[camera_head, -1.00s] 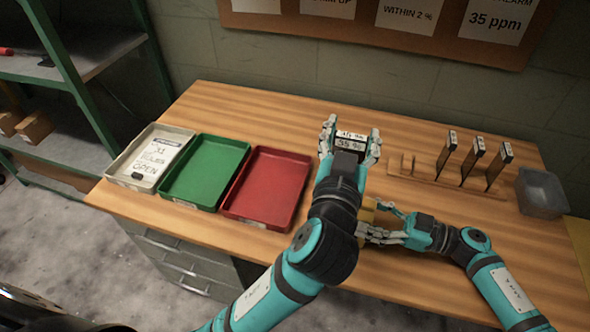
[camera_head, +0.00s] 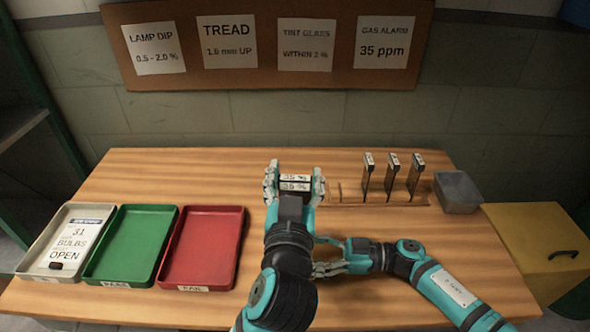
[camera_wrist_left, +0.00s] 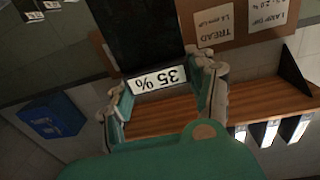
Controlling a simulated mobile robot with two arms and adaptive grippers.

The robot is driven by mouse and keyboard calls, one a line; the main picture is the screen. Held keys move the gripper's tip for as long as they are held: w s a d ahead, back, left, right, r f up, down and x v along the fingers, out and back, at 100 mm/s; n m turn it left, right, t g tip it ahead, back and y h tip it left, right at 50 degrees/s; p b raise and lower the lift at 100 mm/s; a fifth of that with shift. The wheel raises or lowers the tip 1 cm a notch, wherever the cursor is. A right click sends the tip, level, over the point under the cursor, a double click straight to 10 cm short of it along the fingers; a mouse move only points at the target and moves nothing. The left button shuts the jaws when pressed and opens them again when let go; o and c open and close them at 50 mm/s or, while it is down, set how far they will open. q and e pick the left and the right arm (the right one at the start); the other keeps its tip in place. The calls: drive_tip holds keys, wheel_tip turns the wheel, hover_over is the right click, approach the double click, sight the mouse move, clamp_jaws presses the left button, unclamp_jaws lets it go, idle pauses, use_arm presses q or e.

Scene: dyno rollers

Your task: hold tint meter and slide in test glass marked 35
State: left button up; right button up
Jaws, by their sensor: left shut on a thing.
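My left gripper (camera_head: 295,183) is shut on the dark test glass (camera_wrist_left: 136,35) and holds it up over the table. A white label reading 35 % shows on the glass in the left wrist view, and two such labels show in the head view (camera_head: 295,186). My right gripper (camera_head: 331,259) is low over the table, just right of my left wrist. Its fingers are partly hidden by my left arm, so I cannot tell whether it holds anything. The tint meter cannot be made out now.
Several dark glasses stand in the wooden rack (camera_head: 408,199), beside a grey bin (camera_head: 457,192). Red (camera_head: 205,245), green (camera_head: 131,243) and white trays (camera_head: 33,262) are at the left. A yellow box (camera_head: 535,240) stands beyond the right edge. The back middle of the table is clear.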

use_arm(q)
drive_tip(key=shift+f, duration=1.95)
drive_tip(key=shift+f, duration=0.6)
drive_tip(key=shift+f, duration=0.65)
drive_tip(key=shift+f, duration=0.45)
idle(0.4)
drive_tip(key=shift+f, duration=1)
drive_tip(key=shift+f, duration=0.3)
drive_tip(key=shift+f, duration=1.15)
drive_tip(key=shift+f, duration=0.6)
